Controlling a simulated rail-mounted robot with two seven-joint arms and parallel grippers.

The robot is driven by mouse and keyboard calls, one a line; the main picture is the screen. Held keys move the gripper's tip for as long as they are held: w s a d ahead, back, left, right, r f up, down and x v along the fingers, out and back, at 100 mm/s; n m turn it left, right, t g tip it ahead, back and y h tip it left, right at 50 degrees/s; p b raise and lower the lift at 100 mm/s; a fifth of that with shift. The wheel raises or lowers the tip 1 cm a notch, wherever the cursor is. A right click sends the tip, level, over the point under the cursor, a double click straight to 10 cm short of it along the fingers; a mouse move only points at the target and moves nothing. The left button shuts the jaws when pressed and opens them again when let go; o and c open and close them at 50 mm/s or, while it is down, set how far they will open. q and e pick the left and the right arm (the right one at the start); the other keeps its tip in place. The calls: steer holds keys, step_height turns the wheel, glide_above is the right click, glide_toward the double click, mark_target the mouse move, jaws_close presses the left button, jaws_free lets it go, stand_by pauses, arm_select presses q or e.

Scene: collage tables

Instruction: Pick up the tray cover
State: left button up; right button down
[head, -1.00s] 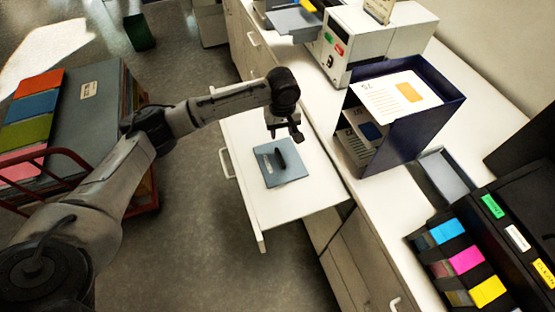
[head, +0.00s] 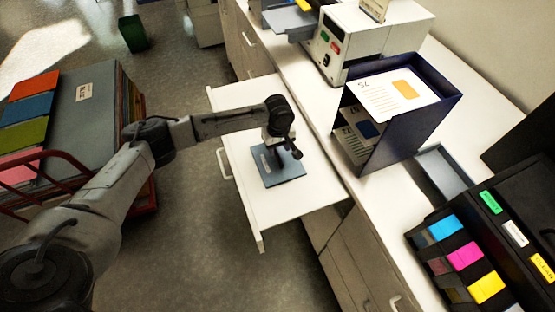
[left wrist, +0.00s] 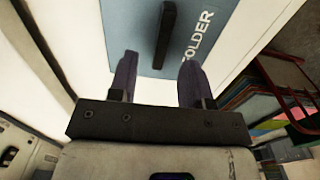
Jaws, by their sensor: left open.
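The tray cover (head: 290,174) is a flat blue-grey plate lying on the white pulled-out drawer top. It also shows in the left wrist view (left wrist: 130,30), with a black bar handle (left wrist: 166,36) and white lettering, partly cut off, ending in "OLDER". My left gripper (head: 285,152) is over the cover and hides its handle in the head view. In the left wrist view my left gripper (left wrist: 158,64) is open, with its dark fingers on either side of the handle's near end in the picture. I cannot tell whether they touch it. My right gripper is not in view.
A dark blue paper holder (head: 407,125) with printed sheets stands on the white counter right of the drawer (head: 290,208). A white machine (head: 350,40) is behind it. A red cart (head: 35,165) with coloured folders stands at left. Floor between cart and drawer is clear.

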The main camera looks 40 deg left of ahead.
mark_target(277, 156)
arm_select(q)
steer(key=shift+s+a+f, duration=0.1)
steer(key=shift+s+f, duration=0.05)
steer(key=shift+f, duration=2.2)
jaws_close()
